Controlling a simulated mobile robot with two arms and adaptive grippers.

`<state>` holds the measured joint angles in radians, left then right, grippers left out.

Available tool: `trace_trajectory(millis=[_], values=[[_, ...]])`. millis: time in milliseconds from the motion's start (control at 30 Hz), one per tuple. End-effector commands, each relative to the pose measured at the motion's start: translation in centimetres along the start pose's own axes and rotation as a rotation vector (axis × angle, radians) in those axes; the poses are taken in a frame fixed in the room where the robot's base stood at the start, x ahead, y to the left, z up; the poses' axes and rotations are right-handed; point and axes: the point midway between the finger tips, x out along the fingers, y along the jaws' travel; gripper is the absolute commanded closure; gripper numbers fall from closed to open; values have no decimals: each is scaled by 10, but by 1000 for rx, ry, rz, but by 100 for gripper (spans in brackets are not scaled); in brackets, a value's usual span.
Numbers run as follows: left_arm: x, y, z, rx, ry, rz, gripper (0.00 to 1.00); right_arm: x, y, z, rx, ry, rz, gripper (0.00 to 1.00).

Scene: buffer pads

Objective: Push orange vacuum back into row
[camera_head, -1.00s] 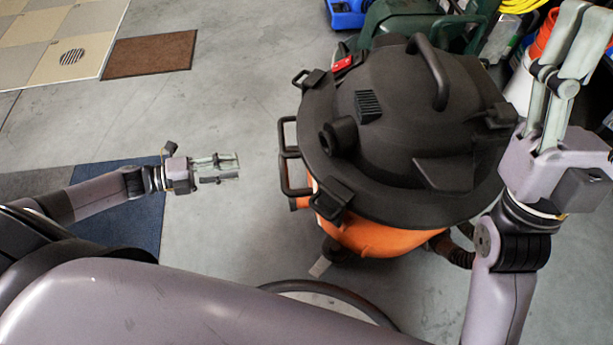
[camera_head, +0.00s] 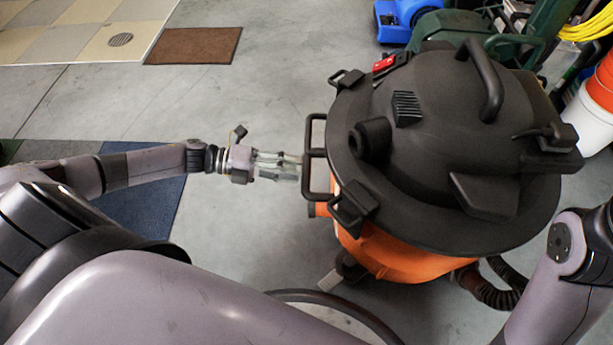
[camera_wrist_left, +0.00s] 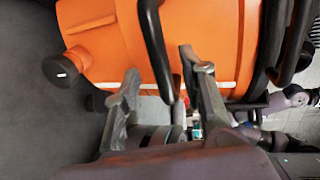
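The orange vacuum (camera_head: 395,258) stands upright on the grey floor at right of centre in the head view, under a broad black lid with a top handle. A black side handle (camera_head: 314,160) juts from its left side. My left gripper (camera_head: 288,166) is just left of this handle, with its fingers pointing at it. In the left wrist view the fingers (camera_wrist_left: 158,72) are apart and the orange body (camera_wrist_left: 215,35) fills the upper part. A black handle bar hangs in front of the gap between the fingers; contact cannot be told. My right gripper is out of view.
A blue machine (camera_head: 407,18) and a green one (camera_head: 455,27) stand behind the vacuum. A white bucket (camera_head: 588,118) is at right. A brown mat (camera_head: 193,46) and a blue mat (camera_head: 145,207) lie at left. Floor left of the vacuum is clear.

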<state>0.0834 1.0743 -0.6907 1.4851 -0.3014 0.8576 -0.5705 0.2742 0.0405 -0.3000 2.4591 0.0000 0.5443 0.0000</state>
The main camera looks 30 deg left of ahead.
Motion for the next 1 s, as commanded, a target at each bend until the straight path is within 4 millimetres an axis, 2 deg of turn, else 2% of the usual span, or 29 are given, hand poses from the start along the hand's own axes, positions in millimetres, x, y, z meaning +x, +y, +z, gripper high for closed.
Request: trace_trajectory(millis=[100,233,400,633,1000], values=[[22,2,0,2,1,-2,62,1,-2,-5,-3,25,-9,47],[36,1,0,0,0,0,62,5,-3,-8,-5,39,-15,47],[43,0,0,1,-1,0,62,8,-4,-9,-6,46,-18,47],[43,0,0,0,-1,1,62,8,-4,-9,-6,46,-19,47],[43,0,0,0,-1,1,86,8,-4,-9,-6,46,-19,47]])
